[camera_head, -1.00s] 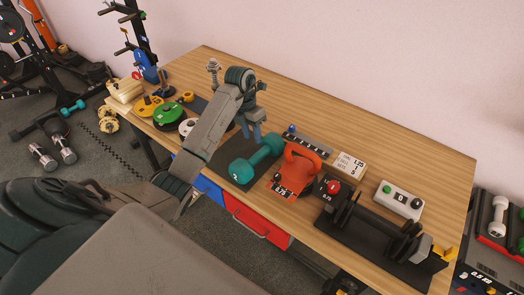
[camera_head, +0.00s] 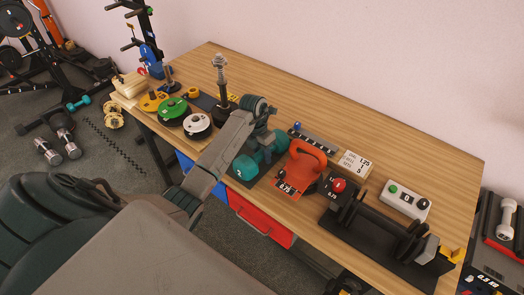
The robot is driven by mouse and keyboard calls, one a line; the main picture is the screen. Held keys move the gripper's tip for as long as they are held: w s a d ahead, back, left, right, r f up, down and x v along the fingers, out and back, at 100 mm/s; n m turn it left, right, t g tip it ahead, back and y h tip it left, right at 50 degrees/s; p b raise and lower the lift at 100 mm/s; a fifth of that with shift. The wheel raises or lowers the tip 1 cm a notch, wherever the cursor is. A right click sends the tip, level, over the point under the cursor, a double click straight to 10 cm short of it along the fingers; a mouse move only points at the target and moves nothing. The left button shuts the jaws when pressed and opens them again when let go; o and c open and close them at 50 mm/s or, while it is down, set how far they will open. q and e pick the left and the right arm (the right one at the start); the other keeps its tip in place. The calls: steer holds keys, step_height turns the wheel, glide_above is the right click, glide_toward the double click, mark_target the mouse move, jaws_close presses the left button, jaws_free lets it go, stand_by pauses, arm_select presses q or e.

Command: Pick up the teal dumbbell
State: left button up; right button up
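The teal dumbbell (camera_head: 246,167) lies on a dark mat on the wooden table, just left of the orange kettlebell (camera_head: 305,160). My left arm reaches in from the lower left. My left gripper (camera_head: 263,141) points down at the dumbbell's middle, and its fingers overlap the handle in the picture. The gripper and wrist hide part of the handle. I cannot tell whether the fingers are closed on it. My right gripper is not in view.
A black rack (camera_head: 380,226) with dark plates stands right of the kettlebell. Green (camera_head: 172,110) and white (camera_head: 198,124) discs and a chrome-topped post (camera_head: 221,85) stand to the left. A white box (camera_head: 404,202) lies at the right. The table's back strip is clear.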

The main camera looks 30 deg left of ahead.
arm_select(q)
steer(key=shift+w+f, duration=0.15)
steer(key=shift+f, duration=0.05)
steer(key=shift+c, duration=0.6)
jaws_close()
stand_by(0.5)
steer(key=shift+w+r, duration=0.15)
steer(key=shift+r, duration=0.1)
steer(key=shift+a+f, duration=0.1)
